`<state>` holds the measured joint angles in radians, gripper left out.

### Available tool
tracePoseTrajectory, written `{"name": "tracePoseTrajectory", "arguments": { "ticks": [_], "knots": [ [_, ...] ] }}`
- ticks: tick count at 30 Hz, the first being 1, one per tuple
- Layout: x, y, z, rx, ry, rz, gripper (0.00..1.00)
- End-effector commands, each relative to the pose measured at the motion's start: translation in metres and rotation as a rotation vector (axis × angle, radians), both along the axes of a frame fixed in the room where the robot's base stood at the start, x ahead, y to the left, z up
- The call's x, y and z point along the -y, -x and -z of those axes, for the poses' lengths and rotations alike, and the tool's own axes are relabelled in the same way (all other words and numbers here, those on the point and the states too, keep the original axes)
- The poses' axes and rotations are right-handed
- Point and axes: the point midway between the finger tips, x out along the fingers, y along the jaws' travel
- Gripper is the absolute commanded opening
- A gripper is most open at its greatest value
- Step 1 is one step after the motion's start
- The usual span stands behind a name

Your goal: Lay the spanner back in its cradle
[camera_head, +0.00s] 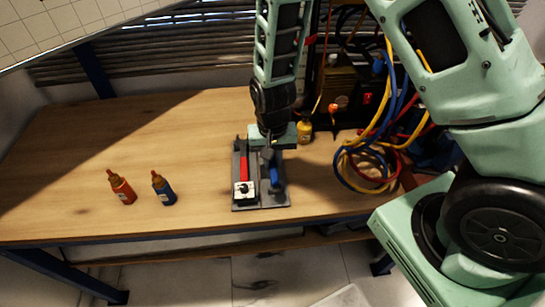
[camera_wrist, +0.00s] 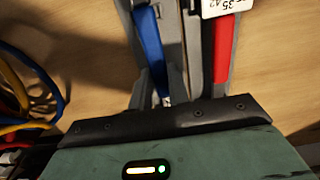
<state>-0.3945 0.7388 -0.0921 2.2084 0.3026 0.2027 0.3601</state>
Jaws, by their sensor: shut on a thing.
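A tool with a blue handle, which I take to be the spanner, lies lengthwise below my gripper (camera_head: 268,152) in the head view (camera_head: 274,172). In the wrist view its blue handle (camera_wrist: 150,38) runs up and away from my gripper (camera_wrist: 164,88). The gripper's grey fingers are shut on its near end. The dark grey holder (camera_head: 262,207) is on the table under it, and its channel on the right appears to be the cradle. I cannot tell whether the spanner touches the cradle floor.
A red bar (camera_head: 244,168) with a white numbered tag (camera_head: 243,190) lies on the holder's left side. A yellow bottle (camera_head: 304,131) and coiled cables (camera_head: 362,165) are right.

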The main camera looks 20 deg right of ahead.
Motion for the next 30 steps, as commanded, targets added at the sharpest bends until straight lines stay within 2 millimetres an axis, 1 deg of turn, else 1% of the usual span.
{"name": "tracePoseTrajectory", "arguments": {
  "ticks": [13, 14, 15, 16, 25, 28, 30],
  "knots": [
    [0.0, 0.0, 0.008, 0.0, 0.0, 0.0, 0.0],
    [0.0, 0.0, 0.008, 0.001, 0.0, 0.0, 0.23],
    [0.0, 0.0, 0.008, 0.001, 0.0, 0.0, 0.34],
    [0.0, 0.0, 0.008, 0.001, 0.0, 0.0, 0.42],
    [0.0, 0.0, 0.007, 0.0, 0.0, 0.0, 0.43],
    [0.0, -0.001, 0.001, 0.002, 0.0, -0.001, 0.43],
    [0.0, -0.001, -0.007, 0.003, -0.001, -0.001, 0.43]
  ]
}}
